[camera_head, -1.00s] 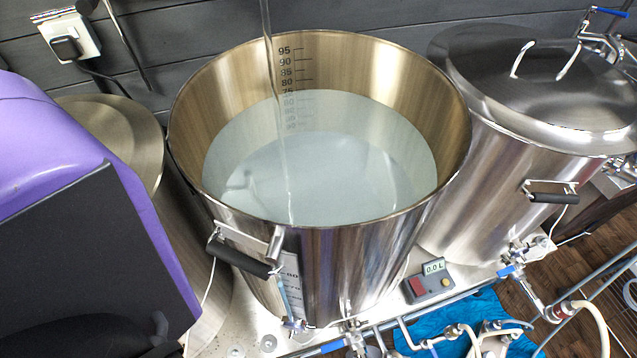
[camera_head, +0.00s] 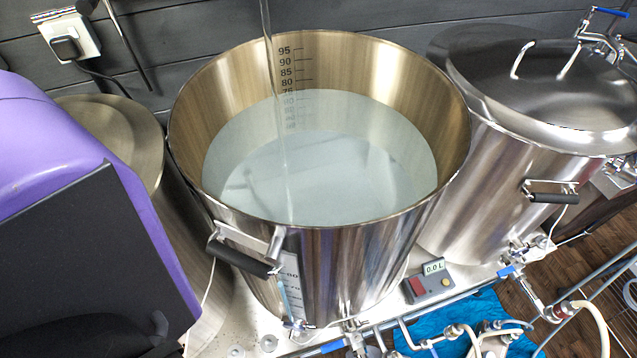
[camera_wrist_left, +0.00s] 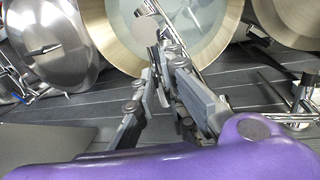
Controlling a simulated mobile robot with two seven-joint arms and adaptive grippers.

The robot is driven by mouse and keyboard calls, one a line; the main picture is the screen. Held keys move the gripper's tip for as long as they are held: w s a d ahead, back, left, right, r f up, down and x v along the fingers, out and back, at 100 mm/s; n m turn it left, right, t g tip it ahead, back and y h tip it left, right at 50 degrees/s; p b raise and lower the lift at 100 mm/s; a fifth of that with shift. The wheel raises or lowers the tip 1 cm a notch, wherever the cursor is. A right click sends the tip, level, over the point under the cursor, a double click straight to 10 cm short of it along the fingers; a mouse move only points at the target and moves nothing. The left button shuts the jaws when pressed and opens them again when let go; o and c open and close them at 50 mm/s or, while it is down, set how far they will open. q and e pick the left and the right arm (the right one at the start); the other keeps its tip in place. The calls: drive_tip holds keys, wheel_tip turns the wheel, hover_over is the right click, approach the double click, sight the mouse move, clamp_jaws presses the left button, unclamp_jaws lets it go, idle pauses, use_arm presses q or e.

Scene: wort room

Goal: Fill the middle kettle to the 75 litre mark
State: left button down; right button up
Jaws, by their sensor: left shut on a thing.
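The middle kettle (camera_head: 345,250) stands open in the head view, with water (camera_head: 340,160) in it. A clear stream (camera_head: 272,60) falls from above into the water. The waterline meets the scale close to the 75 mark, and lower numbers show blurred through the water. In the wrist view my left gripper (camera_wrist_left: 160,75) is shut on a tap lever (camera_wrist_left: 161,92), partly hidden by the fingers. The chrome tap (camera_wrist_left: 188,68) reaches over the kettle's rim. My right gripper is out of view.
A lidded kettle (camera_head: 540,90) stands at the right and another vessel (camera_head: 120,130) at the left, partly behind my arm. A small meter (camera_head: 430,285) reads 0.0 L. Pipes and valves (camera_head: 400,335) run along the front. A wall socket (camera_head: 68,35) is behind.

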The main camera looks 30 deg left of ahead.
use_arm(q)
drive_tip(key=s+n, duration=0.1)
drive_tip(key=n+p, duration=0.1)
drive_tip(key=n, duration=0.1)
drive_tip(key=shift+s+a+r+n+t, duration=0.2)
drive_tip(key=shift+s+a+n+t, duration=0.1)
drive_tip(key=shift+s+a, duration=0.1)
drive_tip(key=shift+s+a+n+y+p, duration=0.1)
drive_tip(key=shift+s+n+y+p, duration=0.15)
drive_tip(key=shift+n+y+p, duration=0.4)
drive_tip(key=shift+f+n+h, duration=0.2)
drive_tip(key=shift+n+h, duration=0.05)
drive_tip(key=shift+n, duration=0.1)
drive_tip(key=c, duration=1.7)
unclamp_jaws()
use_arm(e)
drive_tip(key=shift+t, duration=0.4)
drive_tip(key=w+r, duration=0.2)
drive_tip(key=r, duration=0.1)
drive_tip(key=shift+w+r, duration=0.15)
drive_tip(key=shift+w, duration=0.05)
